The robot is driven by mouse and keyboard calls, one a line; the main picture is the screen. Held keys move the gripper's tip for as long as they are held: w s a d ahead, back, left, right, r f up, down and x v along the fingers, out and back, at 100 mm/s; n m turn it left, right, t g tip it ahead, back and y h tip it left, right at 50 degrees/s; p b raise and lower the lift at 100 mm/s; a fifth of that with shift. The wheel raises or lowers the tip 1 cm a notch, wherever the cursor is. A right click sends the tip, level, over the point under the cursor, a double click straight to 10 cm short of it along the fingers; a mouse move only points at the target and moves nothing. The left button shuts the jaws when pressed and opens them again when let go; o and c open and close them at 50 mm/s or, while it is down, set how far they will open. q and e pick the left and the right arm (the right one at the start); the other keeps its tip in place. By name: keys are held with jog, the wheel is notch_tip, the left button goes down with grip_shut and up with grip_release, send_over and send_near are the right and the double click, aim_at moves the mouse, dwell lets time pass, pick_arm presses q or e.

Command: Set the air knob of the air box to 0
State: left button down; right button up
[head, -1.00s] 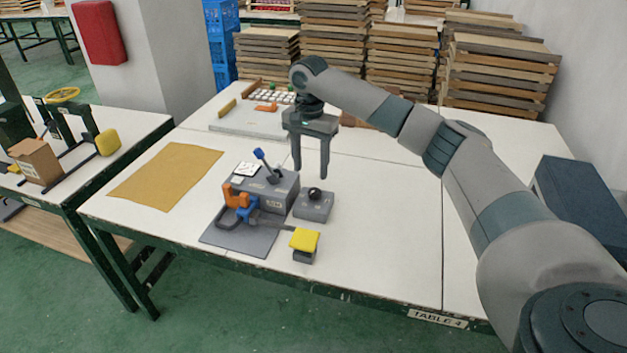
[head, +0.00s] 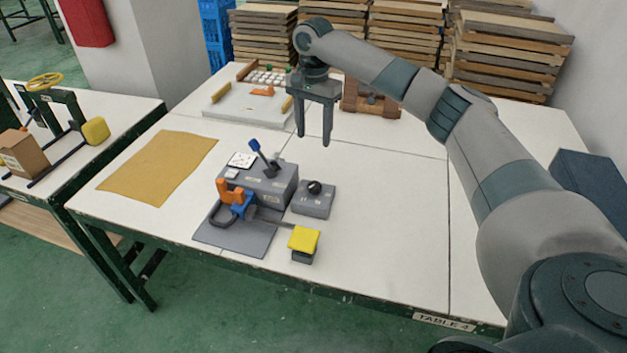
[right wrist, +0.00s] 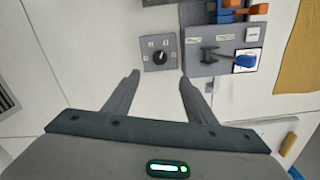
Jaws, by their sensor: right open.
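The air box (head: 313,203) is a small grey box with a round black knob (head: 315,187) on top. It stands on the white table just right of a larger grey machine. In the right wrist view the air box (right wrist: 149,58) and its knob (right wrist: 160,58) show from above, ahead of the fingertips. Small pale marks surround the knob, too small to read, so I cannot tell its setting. My right gripper (head: 315,140) is open and empty, above the table and behind the air box, apart from it. It also shows in the right wrist view (right wrist: 158,76). My left gripper is not in view.
The grey machine (head: 262,188) has a blue-tipped lever (head: 256,146) and an orange and blue clamp. A yellow pad (head: 303,238) stands in front of the air box. A tan sheet (head: 160,167) lies left. The table right of the air box is clear.

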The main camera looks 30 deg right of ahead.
jog(key=f, duration=0.2)
jog(key=p, duration=0.2)
send_over(314, 185)
notch_tip(314, 185, down, 10)
jog(key=shift+r, duration=0.15)
notch_tip(314, 185, down, 5)
jog(key=shift+r+p, duration=0.15)
jog(key=shift+p, duration=0.4)
jog(key=shift+f, duration=0.5)
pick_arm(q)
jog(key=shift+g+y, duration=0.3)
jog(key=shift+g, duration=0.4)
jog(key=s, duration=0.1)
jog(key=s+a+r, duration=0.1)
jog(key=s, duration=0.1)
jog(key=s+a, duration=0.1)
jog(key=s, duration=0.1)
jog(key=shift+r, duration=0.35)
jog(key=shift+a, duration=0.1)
pick_arm(e)
jog(key=shift+c, duration=0.5)
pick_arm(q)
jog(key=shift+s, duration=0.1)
pick_arm(e)
jog(key=c, duration=0.9)
